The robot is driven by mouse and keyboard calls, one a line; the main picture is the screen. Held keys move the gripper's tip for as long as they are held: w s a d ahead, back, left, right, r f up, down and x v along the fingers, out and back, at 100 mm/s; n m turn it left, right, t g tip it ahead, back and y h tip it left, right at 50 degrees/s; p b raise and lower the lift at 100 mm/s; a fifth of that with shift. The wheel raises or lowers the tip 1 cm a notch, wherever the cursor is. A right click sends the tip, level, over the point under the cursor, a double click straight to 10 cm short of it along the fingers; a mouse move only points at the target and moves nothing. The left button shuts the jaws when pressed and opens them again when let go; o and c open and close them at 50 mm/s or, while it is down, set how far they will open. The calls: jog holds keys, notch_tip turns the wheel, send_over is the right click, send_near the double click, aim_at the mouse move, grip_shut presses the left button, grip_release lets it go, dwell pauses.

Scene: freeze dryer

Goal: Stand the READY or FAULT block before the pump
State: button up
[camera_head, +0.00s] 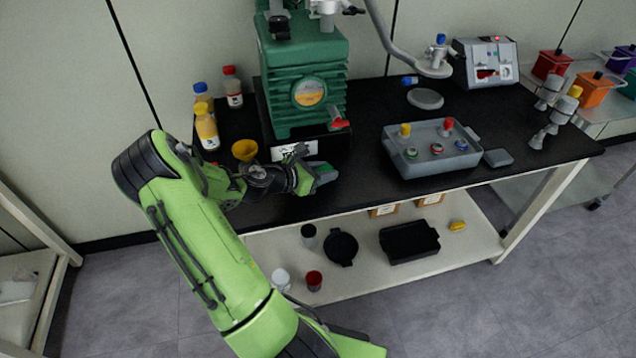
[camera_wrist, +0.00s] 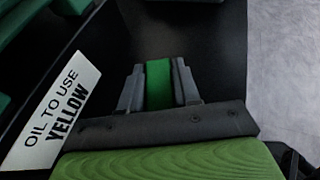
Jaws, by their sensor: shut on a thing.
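The green pump (camera_head: 300,75) stands at the back left of the black bench, with a round yellow gauge window on its front. My gripper (camera_head: 322,176) is low over the bench, in front of the pump and close to its label plate. In the wrist view my gripper (camera_wrist: 160,85) is shut on a green block (camera_wrist: 159,84). Any lettering on the block is hidden, and I cannot tell whether the block touches the bench. No second block is clearly visible.
A white label (camera_wrist: 55,110) reading "OIL TO USE YELLOW" is at the pump's foot. A yellow funnel (camera_head: 244,150) and bottles (camera_head: 206,130) stand left of the pump. A grey tray (camera_head: 432,160) with several small items is to the right. The bench's front edge is close.

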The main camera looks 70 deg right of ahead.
jog(key=shift+w+d+f, duration=0.1)
jog(key=shift+w+f, duration=0.25)
jog(key=shift+f, duration=0.1)
jog(key=shift+s+d, duration=0.1)
jog(key=shift+s, duration=0.2)
jog(key=o, duration=1)
jog(key=shift+w, duration=0.1)
jog(key=shift+o, duration=0.2)
jog(key=shift+r, duration=0.15)
jog(key=p+v, duration=0.4)
jog(key=v, duration=0.8)
